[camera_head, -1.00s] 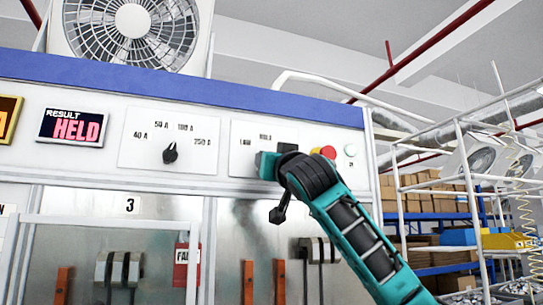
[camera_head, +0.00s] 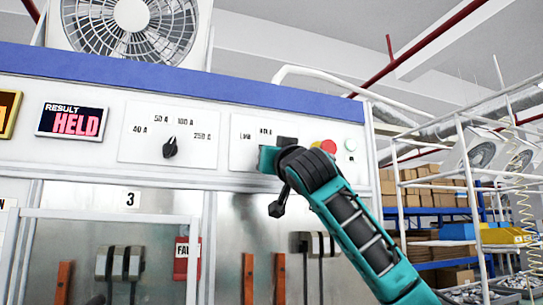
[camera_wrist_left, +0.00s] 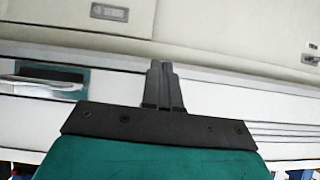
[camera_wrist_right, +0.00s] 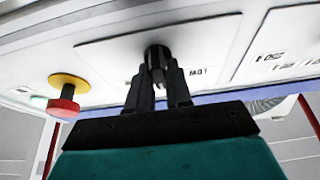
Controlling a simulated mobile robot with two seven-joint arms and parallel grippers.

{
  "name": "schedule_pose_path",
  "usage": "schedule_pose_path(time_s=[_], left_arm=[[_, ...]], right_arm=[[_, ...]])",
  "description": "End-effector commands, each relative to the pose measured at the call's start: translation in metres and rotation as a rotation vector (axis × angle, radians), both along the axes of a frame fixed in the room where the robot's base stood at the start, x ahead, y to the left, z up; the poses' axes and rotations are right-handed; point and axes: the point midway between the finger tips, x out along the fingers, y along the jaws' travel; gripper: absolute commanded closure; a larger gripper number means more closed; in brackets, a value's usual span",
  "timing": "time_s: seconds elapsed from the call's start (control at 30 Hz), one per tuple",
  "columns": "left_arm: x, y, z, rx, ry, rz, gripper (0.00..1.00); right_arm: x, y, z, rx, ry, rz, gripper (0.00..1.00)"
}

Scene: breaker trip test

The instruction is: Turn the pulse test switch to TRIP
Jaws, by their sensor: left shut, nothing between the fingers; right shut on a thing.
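My right gripper (camera_wrist_right: 158,82) is shut on the knob. In the head view the right gripper (camera_head: 267,158) and wrist cover most of the switch, so its pointing direction and any TRIP label are hidden. My left gripper (camera_wrist_left: 162,84) is shut and empty in front of a pale panel; it is outside the head view.
The result display (camera_head: 72,122) reads HELD. A current selector knob (camera_head: 170,148) is left of the switch. A red button (camera_wrist_right: 62,107) with a yellow collar (camera_wrist_right: 68,82) is close beside my right gripper. Breaker levers (camera_head: 120,263) stand below.

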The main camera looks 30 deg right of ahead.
Motion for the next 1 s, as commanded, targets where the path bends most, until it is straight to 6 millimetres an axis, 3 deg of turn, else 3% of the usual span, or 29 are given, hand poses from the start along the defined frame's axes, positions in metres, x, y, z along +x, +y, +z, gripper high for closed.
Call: schedule_pose_path(time_s=[0.27, 0.53, 1.0], left_arm=[[-0.003, 0.0, -0.009, 0.0, 0.006, 0.0, 1.0], [-0.003, 0.0, -0.02, 0.0, 0.006, 0.0, 1.0], [-0.003, 0.0, -0.017, 0.0, 0.006, 0.0, 1.0]], right_arm=[[0.001, 0.001, -0.002, 0.085, -0.019, 0.002, 1.0], [0.001, 0.002, -0.003, 0.287, -0.066, 0.005, 1.0], [0.002, 0.002, 0.0, 0.639, -0.149, 0.001, 1.0]])
